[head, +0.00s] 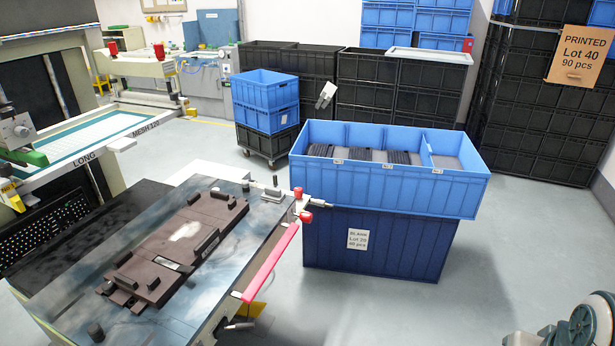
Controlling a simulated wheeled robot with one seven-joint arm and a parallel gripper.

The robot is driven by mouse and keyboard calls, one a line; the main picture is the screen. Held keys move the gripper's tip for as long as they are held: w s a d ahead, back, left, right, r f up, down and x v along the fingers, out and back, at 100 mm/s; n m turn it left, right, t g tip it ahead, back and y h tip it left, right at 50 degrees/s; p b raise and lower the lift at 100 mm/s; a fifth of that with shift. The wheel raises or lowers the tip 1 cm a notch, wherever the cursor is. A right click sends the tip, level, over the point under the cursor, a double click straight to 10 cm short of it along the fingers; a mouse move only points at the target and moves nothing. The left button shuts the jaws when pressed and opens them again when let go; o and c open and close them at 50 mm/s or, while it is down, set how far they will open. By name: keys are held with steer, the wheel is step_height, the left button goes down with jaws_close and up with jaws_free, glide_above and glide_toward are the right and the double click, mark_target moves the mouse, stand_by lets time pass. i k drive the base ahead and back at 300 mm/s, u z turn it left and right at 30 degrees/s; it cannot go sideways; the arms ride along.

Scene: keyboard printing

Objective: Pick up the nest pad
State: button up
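The nest pad appears to be the dark brown, long plate (178,262) with raised blocks and strips along its edges. It lies flat and slantwise on the dark, glossy press table (235,262) at the left front. A pale worn patch shows on its middle, and a small light label sits nearer its front end. Its underside is hidden.
A red bar (271,262) and red knobs line the table's right edge. A blue divided crate (390,184) holding dark pieces stands on a darker blue crate (376,250) to the right. The screen frame (62,163) is at left. Grey floor (500,265) is open at right.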

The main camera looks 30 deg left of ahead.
mark_target(271, 194)
steer(key=u, duration=0.1)
steer(key=i, duration=1.55)
steer(key=u, duration=0.85)
steer(key=i, duration=0.9)
steer(key=u, duration=1.7)
steer(key=i, duration=0.65)
steer(key=u, duration=0.45)
